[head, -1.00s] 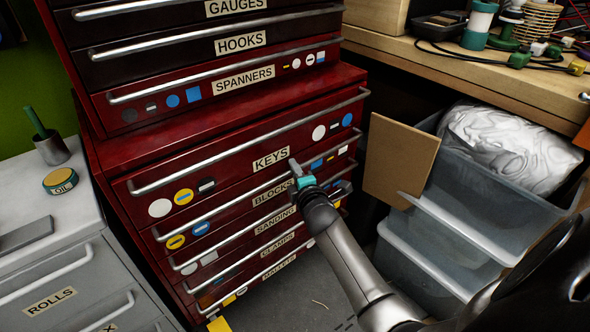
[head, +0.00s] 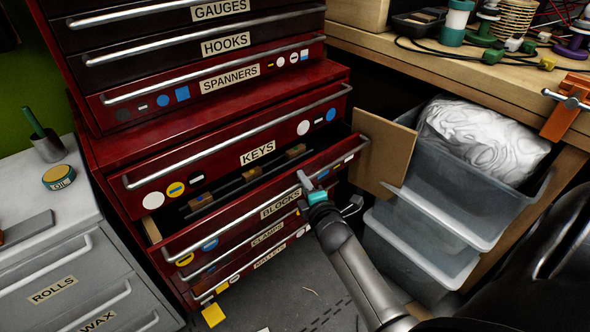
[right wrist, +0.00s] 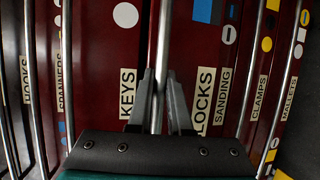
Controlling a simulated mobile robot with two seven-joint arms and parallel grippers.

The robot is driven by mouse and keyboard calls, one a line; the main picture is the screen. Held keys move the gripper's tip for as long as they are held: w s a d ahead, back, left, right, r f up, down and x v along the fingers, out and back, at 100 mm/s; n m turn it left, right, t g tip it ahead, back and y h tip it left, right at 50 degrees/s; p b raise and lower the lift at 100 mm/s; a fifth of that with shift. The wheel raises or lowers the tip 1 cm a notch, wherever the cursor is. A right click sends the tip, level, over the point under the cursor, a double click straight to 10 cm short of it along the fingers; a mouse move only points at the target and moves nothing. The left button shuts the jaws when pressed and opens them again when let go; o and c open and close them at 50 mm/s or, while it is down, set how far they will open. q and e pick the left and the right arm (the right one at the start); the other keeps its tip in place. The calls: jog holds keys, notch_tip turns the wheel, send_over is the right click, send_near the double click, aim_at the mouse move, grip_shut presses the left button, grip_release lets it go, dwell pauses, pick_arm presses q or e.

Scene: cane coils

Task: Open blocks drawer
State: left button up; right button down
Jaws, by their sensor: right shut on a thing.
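The red blocks drawer (head: 280,204) stands partly pulled out below the keys drawer in the head view. Its inside shows dark rails and several small brown pieces (head: 250,173). Its long metal handle (head: 235,219) runs along the top of its front. My right gripper (head: 304,181) is shut on this handle, right of the label. In the right wrist view, the fingers (right wrist: 162,88) close around the handle (right wrist: 163,45), between the keys label and the partly hidden blocks label. My left gripper is not in view.
The keys drawer (head: 225,162) above is shut. A brown board (head: 385,150) and clear plastic bins (head: 440,205) stand close on the right. A grey cabinet (head: 50,265) stands on the left. Grey floor (head: 290,275) lies open in front.

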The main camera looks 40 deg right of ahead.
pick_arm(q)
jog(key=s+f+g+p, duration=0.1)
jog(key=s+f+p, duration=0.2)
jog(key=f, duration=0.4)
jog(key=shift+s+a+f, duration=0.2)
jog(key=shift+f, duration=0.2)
pick_arm(e)
jog(key=s+d, duration=0.1)
jog(key=s, duration=1.2)
jog(key=shift+d+f, duration=0.1)
jog(key=c, duration=1.2)
grip_release()
jog(key=shift+o, duration=0.4)
pick_arm(q)
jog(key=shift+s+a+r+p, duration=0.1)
jog(key=shift+p, duration=0.2)
